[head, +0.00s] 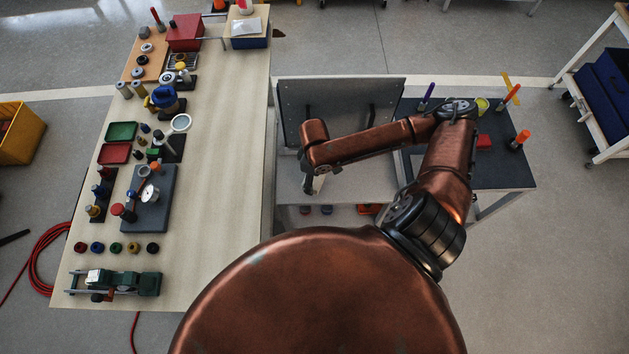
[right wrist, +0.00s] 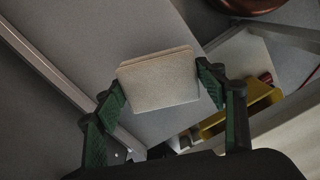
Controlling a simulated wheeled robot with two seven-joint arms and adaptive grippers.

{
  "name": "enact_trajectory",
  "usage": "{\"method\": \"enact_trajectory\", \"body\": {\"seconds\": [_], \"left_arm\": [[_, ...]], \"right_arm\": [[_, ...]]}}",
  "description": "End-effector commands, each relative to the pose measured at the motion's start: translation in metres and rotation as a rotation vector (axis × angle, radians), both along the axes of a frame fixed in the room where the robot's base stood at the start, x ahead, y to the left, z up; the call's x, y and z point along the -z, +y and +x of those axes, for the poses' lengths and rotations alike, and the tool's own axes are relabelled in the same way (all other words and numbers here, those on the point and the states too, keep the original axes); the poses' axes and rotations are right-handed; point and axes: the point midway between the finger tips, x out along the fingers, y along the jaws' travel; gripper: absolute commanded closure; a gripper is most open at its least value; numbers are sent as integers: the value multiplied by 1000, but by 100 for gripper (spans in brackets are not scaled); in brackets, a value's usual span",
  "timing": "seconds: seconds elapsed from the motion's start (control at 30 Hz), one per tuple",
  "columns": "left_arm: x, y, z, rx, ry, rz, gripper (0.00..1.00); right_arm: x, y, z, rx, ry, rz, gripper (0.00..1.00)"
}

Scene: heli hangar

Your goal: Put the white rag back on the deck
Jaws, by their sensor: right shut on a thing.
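The white rag (right wrist: 160,82) shows in the right wrist view as a folded, pale, squarish pad between the green fingers of my right gripper (right wrist: 163,84). The fingers press on its two opposite sides. In the head view my right gripper (head: 312,188) points down over the light grey deck (head: 350,188) of the cart, near its left side. Only a small pale bit of the rag (head: 319,184) shows there, beside the gripper. I cannot tell whether the rag touches the deck. My left gripper is not in view.
The cart's upright grey panel (head: 340,95) stands behind the deck. A long beige workbench (head: 225,190) crowded with tools and parts is at the left. A dark-topped table (head: 500,165) with several upright coloured items is at the right. A red cable (head: 45,255) lies on the floor.

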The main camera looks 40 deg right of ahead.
Motion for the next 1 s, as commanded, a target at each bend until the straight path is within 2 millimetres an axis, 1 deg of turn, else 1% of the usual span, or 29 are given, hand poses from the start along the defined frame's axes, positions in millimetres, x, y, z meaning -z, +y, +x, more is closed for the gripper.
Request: {"method": "enact_trajectory", "body": {"seconds": [0.07,0.23,0.27,0.3,0.47,0.5,0.73,1.0], "left_arm": [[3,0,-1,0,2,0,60],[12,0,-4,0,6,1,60],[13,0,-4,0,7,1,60],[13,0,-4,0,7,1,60],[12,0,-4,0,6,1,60],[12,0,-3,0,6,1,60],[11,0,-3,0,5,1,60],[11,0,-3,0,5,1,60]], "right_arm": [[9,-6,3,4,2,-3,55],[36,-5,2,1,4,-1,55],[38,-5,2,1,3,-1,55],[39,-5,2,1,2,-1,58],[37,-5,2,1,0,-1,58],[38,-5,2,1,2,-1,34],[37,-5,2,1,1,-2,18],[36,-5,2,1,0,-1,18]]}}
